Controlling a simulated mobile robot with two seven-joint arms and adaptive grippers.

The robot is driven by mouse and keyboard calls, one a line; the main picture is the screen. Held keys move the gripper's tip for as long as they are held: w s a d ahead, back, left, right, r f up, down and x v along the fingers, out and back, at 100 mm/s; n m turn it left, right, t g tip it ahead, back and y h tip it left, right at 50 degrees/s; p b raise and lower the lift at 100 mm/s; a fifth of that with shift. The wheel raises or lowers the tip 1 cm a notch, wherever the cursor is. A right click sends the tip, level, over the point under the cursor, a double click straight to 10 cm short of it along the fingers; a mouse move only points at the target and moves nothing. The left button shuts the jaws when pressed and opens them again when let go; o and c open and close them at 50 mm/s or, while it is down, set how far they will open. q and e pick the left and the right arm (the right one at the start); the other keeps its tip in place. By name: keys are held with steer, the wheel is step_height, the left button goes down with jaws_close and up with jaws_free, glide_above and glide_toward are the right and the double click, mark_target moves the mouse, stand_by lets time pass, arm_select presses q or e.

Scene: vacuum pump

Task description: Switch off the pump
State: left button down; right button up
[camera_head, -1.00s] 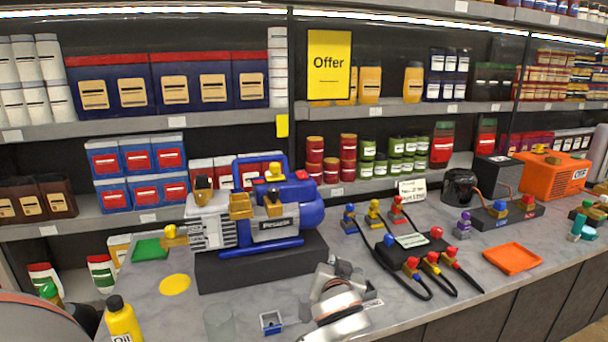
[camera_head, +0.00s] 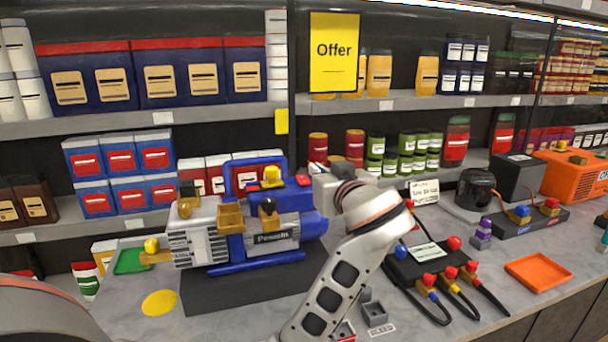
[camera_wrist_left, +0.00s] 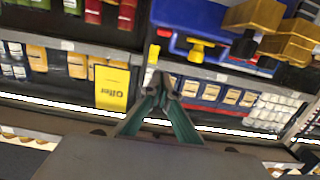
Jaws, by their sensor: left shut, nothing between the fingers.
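The pump (camera_head: 273,238) is a blue and silver machine on a dark base on the counter. It has a yellow knob (camera_head: 271,176) on top and a red switch-like part (camera_head: 304,181) at its right end. The blue body (camera_wrist_left: 190,18) and yellow knob (camera_wrist_left: 195,48) also show in the left wrist view, which is upside down. A small red part (camera_wrist_left: 164,32) shows there too. My left gripper (camera_head: 340,167) is beside the pump's upper right end, partly hidden by my wrist. Its fingertips (camera_wrist_left: 167,84) are together, empty and apart from the pump. The right gripper is out of view.
Shelves with jars and boxes stand close behind the counter. A black block (camera_head: 422,262) with coloured plugs and cables lies right of my arm. An orange tray (camera_head: 538,271) is farther right. Small grey boxes (camera_head: 375,312) lie near the front.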

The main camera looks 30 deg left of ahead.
arm_select(q)
steer(key=p, duration=0.2)
glide_above(304, 182)
steer(key=shift+s+d+f, duration=0.3)
steer(key=shift+s+f, duration=0.1)
steer(key=shift+f, duration=0.1)
steer(key=f, duration=0.3)
steer(key=shift+w+a+f+p, duration=0.1)
steer(key=shift+w+a+p, duration=0.2)
steer(key=shift+p, duration=0.1)
steer(key=shift+f, duration=0.55)
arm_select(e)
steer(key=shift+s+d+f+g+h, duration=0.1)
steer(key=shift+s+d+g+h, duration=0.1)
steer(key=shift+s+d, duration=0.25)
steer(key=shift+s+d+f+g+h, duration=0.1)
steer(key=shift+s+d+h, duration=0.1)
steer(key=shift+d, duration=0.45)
arm_select(q)
steer(key=shift+w, duration=0.1)
